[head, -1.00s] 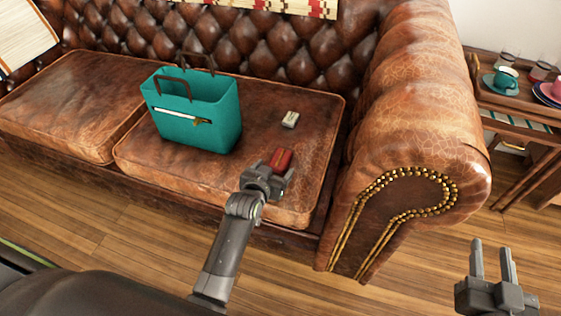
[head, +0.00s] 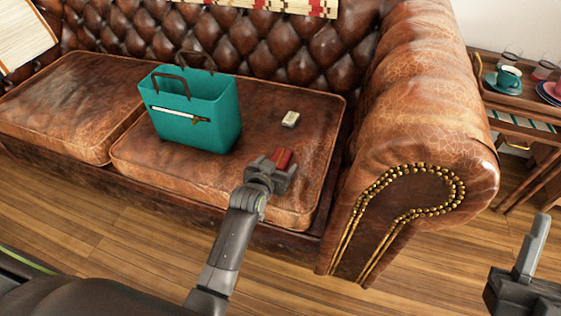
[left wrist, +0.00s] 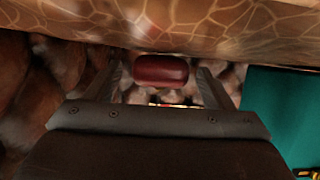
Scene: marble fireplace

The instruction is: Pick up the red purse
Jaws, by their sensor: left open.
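The small red purse (head: 284,158) lies on the right seat cushion of the brown leather sofa, near its front edge. My left gripper (head: 276,170) is open and low over the cushion, right at the purse and partly covering it. In the left wrist view, the purse (left wrist: 160,70) shows as a dark red rounded block between the two spread fingers, with gaps on both sides. My right gripper (head: 535,245) is at the lower right, away from the sofa and cut by the picture edge. Only one finger shows clearly.
A teal handbag (head: 195,110) stands on the cushion left of the purse. A small pale box (head: 291,119) lies behind the purse. The sofa's thick armrest (head: 420,140) rises on the right. A side table (head: 510,96) with cups stands beyond it.

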